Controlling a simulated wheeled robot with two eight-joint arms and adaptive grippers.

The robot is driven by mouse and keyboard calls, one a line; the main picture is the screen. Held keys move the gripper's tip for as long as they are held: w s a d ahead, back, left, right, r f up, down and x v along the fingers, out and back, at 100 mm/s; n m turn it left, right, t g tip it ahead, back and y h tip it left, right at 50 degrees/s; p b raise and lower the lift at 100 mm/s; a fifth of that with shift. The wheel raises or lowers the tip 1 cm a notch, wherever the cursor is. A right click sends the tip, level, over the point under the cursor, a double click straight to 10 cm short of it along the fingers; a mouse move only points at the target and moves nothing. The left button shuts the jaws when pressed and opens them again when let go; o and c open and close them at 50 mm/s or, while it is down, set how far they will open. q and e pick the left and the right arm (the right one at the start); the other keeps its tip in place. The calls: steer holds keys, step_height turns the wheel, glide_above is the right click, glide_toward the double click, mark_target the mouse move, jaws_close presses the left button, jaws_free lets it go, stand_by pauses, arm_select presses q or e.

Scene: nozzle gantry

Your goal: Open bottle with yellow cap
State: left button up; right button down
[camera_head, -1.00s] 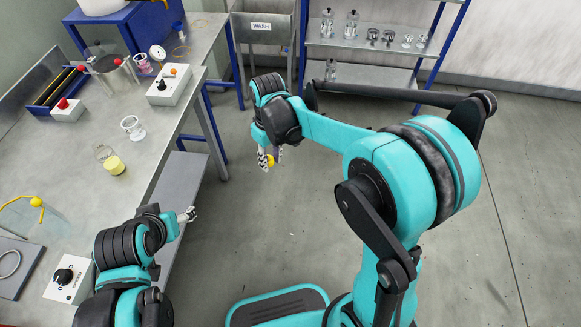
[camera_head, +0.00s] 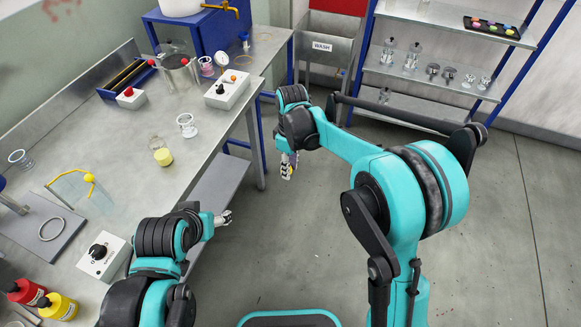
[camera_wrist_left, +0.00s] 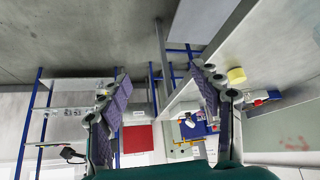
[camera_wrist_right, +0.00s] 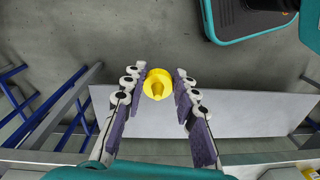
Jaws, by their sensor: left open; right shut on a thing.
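My right gripper (camera_head: 289,168) is over the floor to the right of the workbench, shut on a small yellow cap-like piece. In the right wrist view this yellow piece (camera_wrist_right: 157,84) is round with a narrow spout, between the fingertips. My left gripper (camera_head: 224,217) is open and empty near the bench's front edge; its spread fingers (camera_wrist_left: 160,84) show in the left wrist view. A clear glass vessel with a yellow lower part (camera_head: 162,153) is on the bench, apart from both grippers. Whether that yellow is cap or contents I cannot tell.
A red bottle (camera_head: 26,292) and a yellow bottle (camera_head: 58,306) are at lower left. The bench (camera_head: 130,190) also holds a knob box (camera_head: 101,258), a switch box (camera_head: 227,90) and small glassware. A shelf rack (camera_head: 425,82) and wash bin (camera_head: 322,62) stand behind. Floor at right is clear.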

arm_select(q)
steer(key=shift+c, duration=1.3)
steer(key=w+d+r+m+t+h, duration=0.1)
steer(key=w+d+r+m+h, duration=0.2)
steer(key=d+m+h, duration=0.3)
steer(key=w+d+r+m+h, duration=0.2)
steer(key=w+d+m+h, duration=0.2)
steer(key=d, duration=0.4)
steer(key=r+x, duration=0.1)
steer(key=x, duration=1.1)
steer(key=shift+d, duration=0.3)
arm_select(e)
steer(key=s+d+r+m, duration=0.5)
steer(key=s+r+m, duration=0.1)
steer(key=r, duration=0.4)
steer(key=shift+d+r+m, duration=0.15)
steer(key=shift+d+m, duration=0.15)
steer(key=shift+m, duration=0.2)
steer(key=shift+s, duration=0.1)
